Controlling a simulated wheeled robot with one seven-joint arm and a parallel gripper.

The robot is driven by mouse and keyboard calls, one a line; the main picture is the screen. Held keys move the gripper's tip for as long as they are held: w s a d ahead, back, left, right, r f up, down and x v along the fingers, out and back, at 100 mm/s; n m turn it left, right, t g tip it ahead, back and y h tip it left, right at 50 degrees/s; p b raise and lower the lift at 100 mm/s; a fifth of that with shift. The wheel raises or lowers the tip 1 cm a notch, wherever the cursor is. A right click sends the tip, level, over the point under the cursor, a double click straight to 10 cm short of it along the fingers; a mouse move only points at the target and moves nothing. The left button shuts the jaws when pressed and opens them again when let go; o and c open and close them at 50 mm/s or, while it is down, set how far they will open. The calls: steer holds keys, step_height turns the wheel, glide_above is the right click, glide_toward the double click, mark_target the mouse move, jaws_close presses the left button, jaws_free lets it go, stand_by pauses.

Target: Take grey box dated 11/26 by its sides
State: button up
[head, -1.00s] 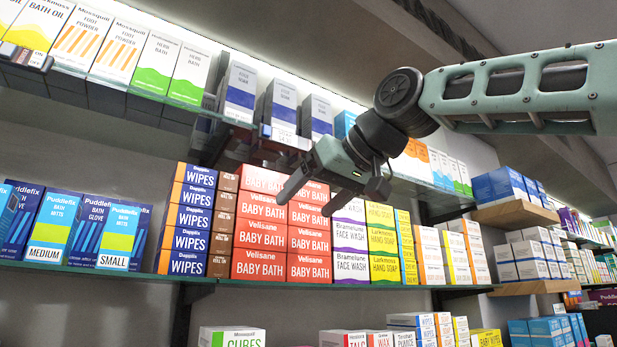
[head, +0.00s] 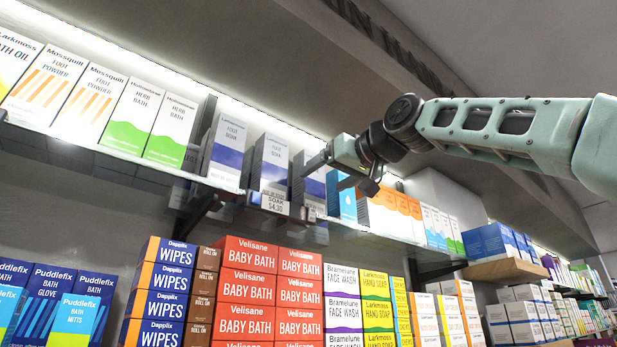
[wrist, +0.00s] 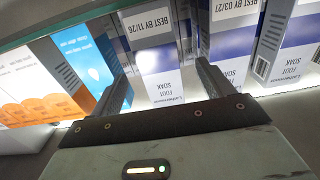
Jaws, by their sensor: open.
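The grey box dated 11/26 (wrist: 158,55) is a white, grey and blue foot soak box, standing between my fingers in the wrist view. In the head view it is the rightmost of three foot soak boxes (head: 309,186) on the upper shelf, partly hidden by my gripper. My gripper (head: 327,175) is open and empty at the front of this box. In the wrist view its fingers (wrist: 162,72) lie along the box's left and right edges; I cannot tell whether they touch it. The date label shows at the top of the wrist view.
A blue box (wrist: 85,58) stands close on the other, with orange-white boxes (wrist: 30,90) beyond. The glass shelf edge (head: 225,188) carries price tags.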

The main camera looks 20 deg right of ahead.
mark_target(315, 184)
steer(key=shift+p+x, duration=0.4)
steer(key=shift+x, duration=0.65)
steer(key=p+x, duration=0.3)
steer(key=shift+w+r+p, duration=0.2)
steer(key=shift+w+p, duration=0.1)
steer(key=shift+w+a+f+p, duration=0.1)
steer(key=shift+w+f+p, duration=0.1)
steer(key=shift+w, duration=0.15)
steer(key=shift+w+a+f+p, duration=0.1)
steer(key=shift+w+p, duration=0.1)
steer(key=shift+w, duration=0.2)
steer(key=c, duration=1.1)
